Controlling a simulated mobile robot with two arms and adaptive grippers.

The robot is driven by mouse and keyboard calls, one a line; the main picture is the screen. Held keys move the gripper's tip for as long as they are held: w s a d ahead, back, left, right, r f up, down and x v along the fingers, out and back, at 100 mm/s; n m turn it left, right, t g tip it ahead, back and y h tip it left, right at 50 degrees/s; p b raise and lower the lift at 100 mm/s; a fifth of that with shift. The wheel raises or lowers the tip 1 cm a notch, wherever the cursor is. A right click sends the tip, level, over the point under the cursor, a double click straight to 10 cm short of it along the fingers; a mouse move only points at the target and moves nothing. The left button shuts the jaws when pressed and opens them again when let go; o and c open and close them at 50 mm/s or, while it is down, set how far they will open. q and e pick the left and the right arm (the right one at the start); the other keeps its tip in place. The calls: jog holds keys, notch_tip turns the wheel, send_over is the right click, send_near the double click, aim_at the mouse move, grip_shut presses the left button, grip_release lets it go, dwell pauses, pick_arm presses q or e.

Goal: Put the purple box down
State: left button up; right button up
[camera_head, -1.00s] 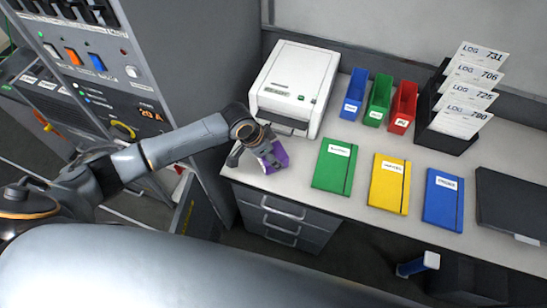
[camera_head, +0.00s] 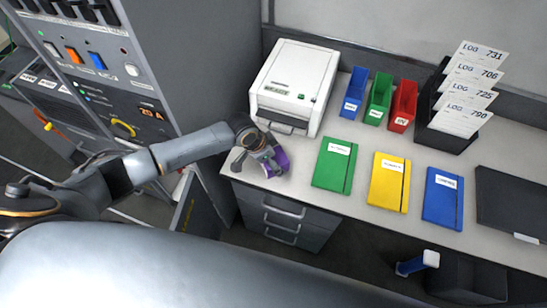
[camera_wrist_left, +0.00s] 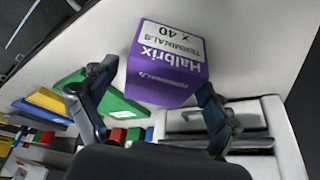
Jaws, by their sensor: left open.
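The purple box (camera_head: 282,158), labelled "Halbrix TERMINALS x 40" in the left wrist view (camera_wrist_left: 166,70), is at the front left corner of the light desk (camera_head: 300,196). It appears to rest on the desk top, in front of the white printer-like machine (camera_head: 297,82). My left gripper (camera_head: 264,167) is open at the box, partly hiding it in the head view. In the left wrist view its fingers (camera_wrist_left: 156,80) are spread, one on each side of the box. My right gripper is in neither view.
Green (camera_head: 335,165), yellow (camera_head: 389,182) and blue (camera_head: 443,198) notebooks lie right of the box. Blue, green and red bins (camera_head: 403,106) and a black rack of log cards (camera_head: 447,137) stand behind. A grey control cabinet (camera_head: 190,60) rises on the left.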

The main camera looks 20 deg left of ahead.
pick_arm(q)
jog(key=shift+r, duration=0.1)
jog(key=v, duration=1.2)
jog(key=shift+b, duration=0.3)
jog(key=shift+w, duration=0.1)
